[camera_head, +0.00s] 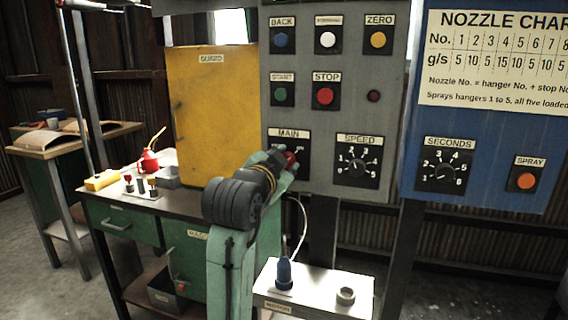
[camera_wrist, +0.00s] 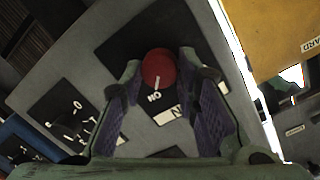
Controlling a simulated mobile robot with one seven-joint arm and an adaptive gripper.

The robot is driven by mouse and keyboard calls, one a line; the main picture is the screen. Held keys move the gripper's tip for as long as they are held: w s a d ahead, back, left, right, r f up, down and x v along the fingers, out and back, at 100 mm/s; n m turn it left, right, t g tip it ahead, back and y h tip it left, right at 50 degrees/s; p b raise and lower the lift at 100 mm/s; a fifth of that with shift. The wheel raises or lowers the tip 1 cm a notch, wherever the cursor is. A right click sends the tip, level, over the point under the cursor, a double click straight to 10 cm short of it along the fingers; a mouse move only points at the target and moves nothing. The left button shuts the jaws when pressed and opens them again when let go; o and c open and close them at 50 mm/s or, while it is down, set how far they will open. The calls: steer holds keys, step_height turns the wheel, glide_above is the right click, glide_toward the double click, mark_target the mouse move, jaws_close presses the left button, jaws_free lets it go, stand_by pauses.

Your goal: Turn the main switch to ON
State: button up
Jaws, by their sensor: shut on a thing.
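The main switch is a red round knob (camera_wrist: 158,66) with a white line on its face, on a black plate labelled MAIN (camera_head: 289,136). In the head view the knob is partly hidden by my gripper (camera_head: 284,160). In the wrist view my gripper (camera_wrist: 160,72) has its two purple-padded fingers on either side of the knob and is shut on it. The wrist view is turned, so the ON label (camera_wrist: 155,97) reads upside down. The white line lies on the side towards ON. The OFF mark cannot be made out.
The grey panel also carries the SPEED dial (camera_head: 358,164) to the right and the STOP button (camera_head: 325,96) above. A yellow guard (camera_head: 209,100) stands to the left. A white-topped stand (camera_head: 316,287) with a blue part sits in front, right of my arm.

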steer(key=o, duration=1.2)
steer(key=shift+c, duration=0.2)
steer(key=v, duration=1.2)
